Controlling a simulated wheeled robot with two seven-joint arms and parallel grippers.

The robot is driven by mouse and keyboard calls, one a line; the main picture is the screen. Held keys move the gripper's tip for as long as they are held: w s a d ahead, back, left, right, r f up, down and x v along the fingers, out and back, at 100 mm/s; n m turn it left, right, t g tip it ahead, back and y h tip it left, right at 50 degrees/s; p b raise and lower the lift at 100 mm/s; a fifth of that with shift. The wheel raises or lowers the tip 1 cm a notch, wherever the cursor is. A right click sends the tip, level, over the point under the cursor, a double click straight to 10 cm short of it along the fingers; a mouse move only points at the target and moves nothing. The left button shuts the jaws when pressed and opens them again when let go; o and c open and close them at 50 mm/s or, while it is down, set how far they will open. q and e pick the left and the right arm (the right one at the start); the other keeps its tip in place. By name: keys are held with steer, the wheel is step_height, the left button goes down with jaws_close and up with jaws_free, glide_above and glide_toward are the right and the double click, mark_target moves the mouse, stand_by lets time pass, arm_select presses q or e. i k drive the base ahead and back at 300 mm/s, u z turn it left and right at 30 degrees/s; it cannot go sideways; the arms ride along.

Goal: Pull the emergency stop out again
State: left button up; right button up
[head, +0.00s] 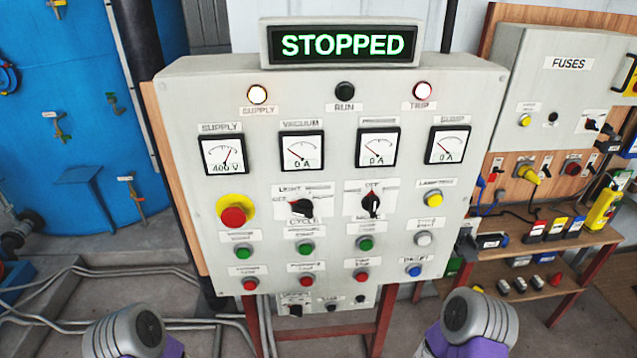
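The emergency stop (233,216) is a red mushroom button on a yellow surround, at the left of the grey control panel (340,85) in the head view. I cannot tell from this angle whether its head is pressed in or out. The display (342,46) on top of the panel reads STOPPED in green. The supply lamp (257,94) and the trip lamp (423,90) are lit, and the run lamp (345,90) is dark. Neither gripper is in view; only rounded grey and purple parts of my arms show at the bottom edge, clear of the panel.
Green buttons (305,247) and red buttons (306,281) sit below the dials, near two black rotary switches (371,203). A fuse box (565,80) and a shelf of tools and parts (545,240) stand at the right. Pipes run along the floor at the left.

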mark_target(233, 218)
steer(key=k, duration=1)
steer(key=u, duration=0.65)
steer(key=i, duration=1.25)
steer(key=z, duration=0.6)
